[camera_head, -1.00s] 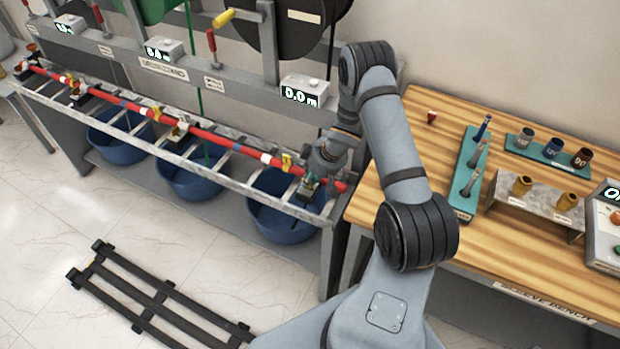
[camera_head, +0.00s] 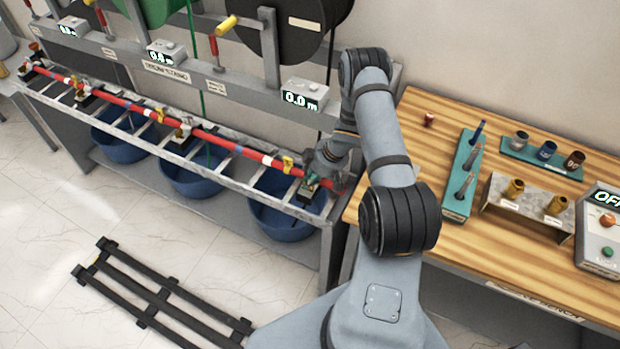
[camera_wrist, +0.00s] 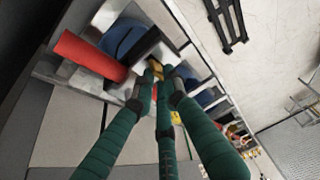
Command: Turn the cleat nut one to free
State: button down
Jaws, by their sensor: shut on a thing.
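A long red cable (camera_head: 230,146) lies along the metal ladder-like rack, held by several cleats. My gripper (camera_head: 312,183) is at the cleat at the cable's right end, above the rack. The nut itself is mostly hidden between the fingertips.
Blue tubs (camera_head: 283,215) stand under the rack. A wooden bench (camera_head: 400,150) on the right carries a teal tool holder (camera_head: 463,175), several cups and a control box (camera_head: 604,230).

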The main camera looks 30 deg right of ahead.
jog(key=c, duration=1.8)
grip_release()
jog(key=shift+o, duration=0.2)
jog(key=v, duration=1.2)
jog(key=shift+f, duration=0.1)
